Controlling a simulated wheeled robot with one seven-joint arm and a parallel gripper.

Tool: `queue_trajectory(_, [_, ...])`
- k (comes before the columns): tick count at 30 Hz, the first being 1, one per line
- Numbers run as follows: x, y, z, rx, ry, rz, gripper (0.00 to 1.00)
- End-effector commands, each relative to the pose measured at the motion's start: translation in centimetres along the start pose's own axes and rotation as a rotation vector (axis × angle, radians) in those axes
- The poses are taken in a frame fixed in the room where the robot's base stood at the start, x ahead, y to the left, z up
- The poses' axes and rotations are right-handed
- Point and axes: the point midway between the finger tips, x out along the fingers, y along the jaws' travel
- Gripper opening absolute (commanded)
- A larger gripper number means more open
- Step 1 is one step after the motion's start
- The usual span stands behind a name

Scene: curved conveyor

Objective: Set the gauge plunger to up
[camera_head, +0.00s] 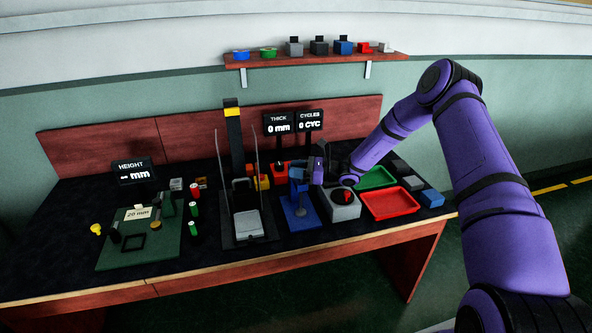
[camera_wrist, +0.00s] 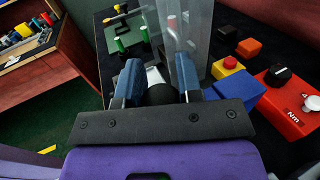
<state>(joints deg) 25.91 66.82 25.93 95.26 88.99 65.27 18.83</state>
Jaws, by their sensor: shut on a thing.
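My gripper (camera_head: 299,174) reaches in from the right, over the blue stand (camera_head: 301,214) at the middle of the bench. In the wrist view its two blue fingers (camera_wrist: 157,85) close around a dark rounded knob (camera_wrist: 161,95). The knob is mostly hidden by the fingers and palm. I cannot tell surely whether it is the gauge plunger, or its height. The THICK display (camera_head: 279,124) reads 0 mm.
A clear-sided black press station (camera_head: 246,238) stands left of the blue stand. A grey box with a red knob (camera_head: 343,208) stands right of it. A red tray (camera_head: 391,204) and green tray (camera_head: 374,178) lie further right. A shelf (camera_head: 318,58) hangs above.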

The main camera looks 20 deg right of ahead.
Motion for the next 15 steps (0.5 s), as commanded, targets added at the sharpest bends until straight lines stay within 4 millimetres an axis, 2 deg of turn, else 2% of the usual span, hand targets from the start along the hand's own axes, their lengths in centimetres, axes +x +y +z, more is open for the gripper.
queue_trajectory(4, [0.0, -0.1, 0.9, -0.003, 0.0, -0.001, 0.0])
queue_trajectory(12, [-0.1, -0.1, 6.0, -0.003, -0.001, -0.001, 0.0])
queue_trajectory(15, [0.0, -0.1, 7.1, -0.003, 0.0, 0.0, 0.0])
